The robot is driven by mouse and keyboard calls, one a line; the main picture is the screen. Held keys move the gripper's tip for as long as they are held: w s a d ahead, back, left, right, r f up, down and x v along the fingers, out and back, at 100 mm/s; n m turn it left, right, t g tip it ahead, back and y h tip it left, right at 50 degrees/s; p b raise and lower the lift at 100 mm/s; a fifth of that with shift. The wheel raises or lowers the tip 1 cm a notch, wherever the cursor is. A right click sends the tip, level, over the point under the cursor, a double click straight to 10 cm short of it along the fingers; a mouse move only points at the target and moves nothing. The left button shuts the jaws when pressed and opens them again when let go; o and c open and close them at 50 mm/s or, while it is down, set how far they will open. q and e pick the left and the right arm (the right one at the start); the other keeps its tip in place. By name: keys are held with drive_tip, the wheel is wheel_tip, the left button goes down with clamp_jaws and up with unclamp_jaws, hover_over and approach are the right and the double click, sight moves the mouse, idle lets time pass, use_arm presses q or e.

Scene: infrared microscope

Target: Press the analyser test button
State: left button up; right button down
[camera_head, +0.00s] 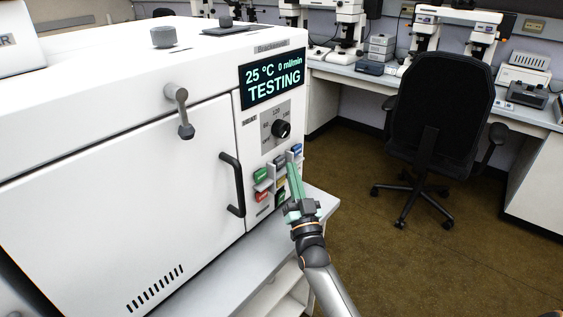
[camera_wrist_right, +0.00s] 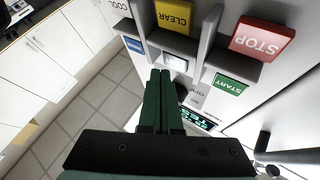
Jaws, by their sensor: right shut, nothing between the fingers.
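The white analyser (camera_head: 130,130) has a display (camera_head: 273,80) that reads "25 °C 0 ml/min TESTING". Its button panel has a green START button (camera_wrist_right: 230,85), a red STOP button (camera_wrist_right: 262,38), a yellow CLEAR button (camera_wrist_right: 173,15) and a blue button (camera_wrist_right: 134,45). A pale button (camera_wrist_right: 176,63) sits between dividers just beyond my right fingertips; I cannot read its label. My right gripper (camera_head: 291,166), also in the wrist view (camera_wrist_right: 161,74), is shut and empty, its green fingers pointing at the panel. Whether they touch the pale button I cannot tell. My left gripper is not in view.
Grey dividers stand out between the buttons. A black knob (camera_head: 281,129) is above them, and a dark door handle (camera_head: 232,185) is to the left. A black office chair (camera_head: 440,100) and a bench with microscopes stand behind; the floor between is clear.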

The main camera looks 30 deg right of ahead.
drive_tip(key=s, duration=0.1)
drive_tip(key=s+d+p, duration=0.1)
drive_tip(key=s, duration=0.1)
drive_tip(key=s+d+p, duration=0.1)
drive_tip(key=shift+s, duration=0.3)
idle(0.8)
